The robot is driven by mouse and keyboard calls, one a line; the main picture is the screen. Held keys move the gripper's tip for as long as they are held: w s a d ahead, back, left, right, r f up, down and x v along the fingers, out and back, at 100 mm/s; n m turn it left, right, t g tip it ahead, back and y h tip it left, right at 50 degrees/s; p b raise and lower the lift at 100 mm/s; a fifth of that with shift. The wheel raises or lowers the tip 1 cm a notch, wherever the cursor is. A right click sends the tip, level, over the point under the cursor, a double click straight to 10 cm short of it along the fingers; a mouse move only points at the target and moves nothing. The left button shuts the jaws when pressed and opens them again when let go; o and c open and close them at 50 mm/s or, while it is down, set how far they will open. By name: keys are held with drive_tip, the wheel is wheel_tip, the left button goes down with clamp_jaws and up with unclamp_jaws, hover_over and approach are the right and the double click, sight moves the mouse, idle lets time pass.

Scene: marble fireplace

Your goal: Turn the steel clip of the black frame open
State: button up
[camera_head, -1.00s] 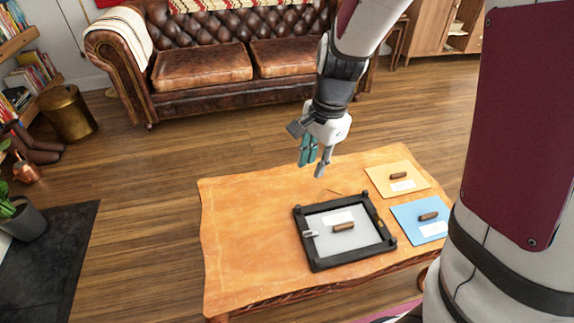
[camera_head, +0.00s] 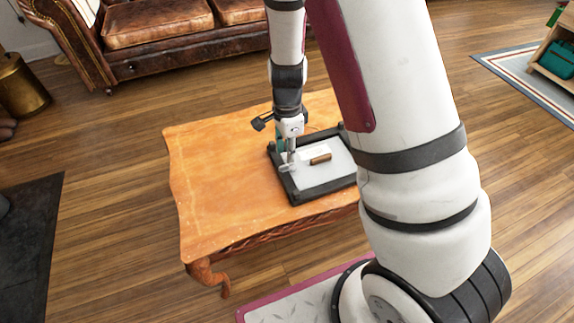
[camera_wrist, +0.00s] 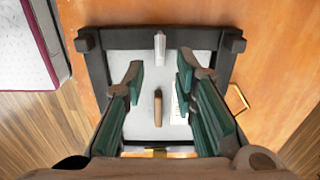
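The black frame (camera_head: 316,193) lies flat on the wooden table around a pale grey panel; my arm hides its right part in the head view. In the wrist view the frame (camera_wrist: 97,70) fills the middle. The steel clip (camera_wrist: 160,47) sits at the frame's far bar there and points inward over the panel. In the head view it is at the left bar (camera_head: 287,168), just under my fingers. My gripper (camera_head: 287,155) points down above that left side. In the wrist view my gripper (camera_wrist: 158,75) is open and empty, its fingers to either side of the clip's line.
A brown handle (camera_wrist: 158,107) and a white label (camera_wrist: 178,103) are on the panel. A brass loop (camera_wrist: 239,100) lies on the table beside the frame. The table's (camera_head: 215,180) left part is clear. A leather sofa (camera_head: 160,22) stands behind.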

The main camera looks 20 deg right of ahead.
sight(287, 168)
wheel_tip(287, 168, down, 5)
drive_tip(key=shift+f+b, duration=0.15)
drive_tip(key=shift+b, duration=0.75)
clamp_jaws()
